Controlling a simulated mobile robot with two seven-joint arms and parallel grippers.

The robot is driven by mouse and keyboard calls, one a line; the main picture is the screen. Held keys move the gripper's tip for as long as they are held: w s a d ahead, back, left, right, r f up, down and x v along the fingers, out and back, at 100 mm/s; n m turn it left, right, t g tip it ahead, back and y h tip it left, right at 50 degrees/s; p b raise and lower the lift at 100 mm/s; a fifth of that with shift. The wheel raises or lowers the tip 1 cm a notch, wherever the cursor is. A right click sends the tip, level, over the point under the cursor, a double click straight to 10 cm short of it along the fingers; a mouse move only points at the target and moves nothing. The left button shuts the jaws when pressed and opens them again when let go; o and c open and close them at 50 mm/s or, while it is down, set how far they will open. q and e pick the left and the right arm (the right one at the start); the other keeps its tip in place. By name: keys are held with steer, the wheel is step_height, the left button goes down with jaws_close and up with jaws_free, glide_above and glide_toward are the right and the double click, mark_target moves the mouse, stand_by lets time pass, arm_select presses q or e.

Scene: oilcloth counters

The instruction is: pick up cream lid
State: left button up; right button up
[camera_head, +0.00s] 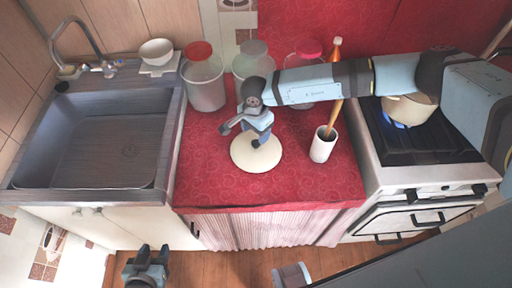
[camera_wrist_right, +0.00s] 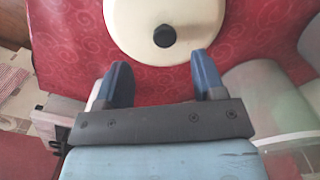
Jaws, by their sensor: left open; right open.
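The cream lid (camera_head: 257,158) is a round disc lying flat on the red oilcloth counter (camera_head: 205,180), near the front edge. In the right wrist view the cream lid (camera_wrist_right: 138,22) shows its dark round knob (camera_wrist_right: 164,36), just beyond my fingertips. My right gripper (camera_head: 243,137) reaches in from the right, close above the lid's back part and hiding some of it. In its wrist view the right gripper (camera_wrist_right: 160,72) is open with nothing between its fingers. My left gripper (camera_head: 146,262) is open and empty, low over the floor in front of the cabinets.
Jars with red lids (camera_head: 203,80) and a greenish jar (camera_head: 253,62) stand behind the lid. A white cup (camera_head: 323,146) with a wooden utensil stands to its right. The sink (camera_head: 90,140) is left, the stove (camera_head: 415,145) with a pot (camera_head: 408,108) right.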

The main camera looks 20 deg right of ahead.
mark_target(256, 142)
steer(key=f, duration=0.2)
steer(key=f+p, duration=0.1)
steer(key=f, duration=0.5)
steer(key=shift+w+d, duration=0.2)
steer(key=shift+w, duration=0.2)
steer(key=shift+r, duration=0.1)
steer(key=c, duration=1)
